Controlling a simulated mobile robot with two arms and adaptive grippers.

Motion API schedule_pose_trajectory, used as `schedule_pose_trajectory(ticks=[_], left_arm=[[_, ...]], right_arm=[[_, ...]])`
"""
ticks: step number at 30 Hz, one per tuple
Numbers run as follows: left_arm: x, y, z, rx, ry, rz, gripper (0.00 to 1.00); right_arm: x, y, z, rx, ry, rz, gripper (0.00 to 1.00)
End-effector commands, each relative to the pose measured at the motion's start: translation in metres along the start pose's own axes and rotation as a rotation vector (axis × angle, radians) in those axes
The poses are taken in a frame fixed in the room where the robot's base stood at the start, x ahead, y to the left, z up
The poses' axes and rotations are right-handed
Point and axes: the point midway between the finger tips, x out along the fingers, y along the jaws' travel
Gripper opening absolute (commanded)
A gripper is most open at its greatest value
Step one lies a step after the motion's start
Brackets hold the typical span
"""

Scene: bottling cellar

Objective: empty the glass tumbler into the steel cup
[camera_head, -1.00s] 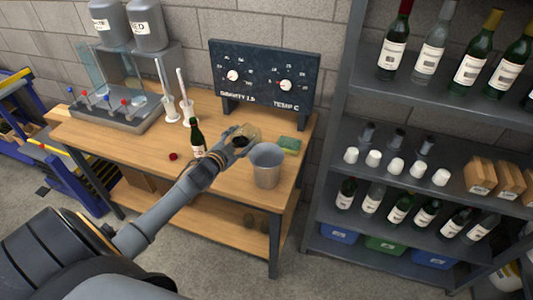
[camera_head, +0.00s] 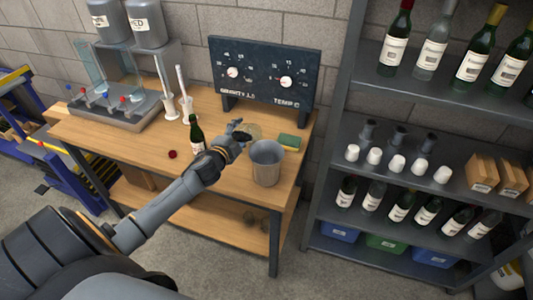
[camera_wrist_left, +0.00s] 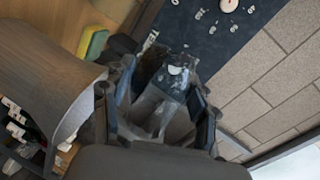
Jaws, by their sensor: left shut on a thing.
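The glass tumbler (camera_head: 254,131) is clear and partly hidden behind my left gripper (camera_head: 243,134) in the head view. My left gripper is shut on it and holds it above the table, just behind and left of the steel cup. The tumbler looks tilted; how far is hard to tell. In the left wrist view the glass (camera_wrist_left: 160,105) shows between the fingers, with something dark beside it. The steel cup (camera_head: 266,167) stands upright on the table, open at the top; its inside bottom is hidden. I cannot see liquid falling. My right gripper is not in view.
A green bottle (camera_head: 196,137) stands left of my gripper, with a red cap (camera_head: 172,154) nearby. A green and yellow sponge (camera_head: 289,142) lies behind the cup. A dark gauge panel (camera_head: 264,72) stands at the back. A loaded shelf (camera_head: 440,190) is at the right.

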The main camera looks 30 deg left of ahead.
Motion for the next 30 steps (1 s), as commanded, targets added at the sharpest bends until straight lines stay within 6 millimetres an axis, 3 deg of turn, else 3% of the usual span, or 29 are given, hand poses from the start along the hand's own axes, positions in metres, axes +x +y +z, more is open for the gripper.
schedule_pose_trajectory(ticks=[9, 30], left_arm=[[-0.002, -0.004, -0.012, 0.072, -0.012, -0.006, 0.23], [-0.001, -0.001, -0.019, 0.210, -0.043, -0.012, 0.23]], right_arm=[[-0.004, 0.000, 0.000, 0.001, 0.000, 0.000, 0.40], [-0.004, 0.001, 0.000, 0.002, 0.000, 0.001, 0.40]])
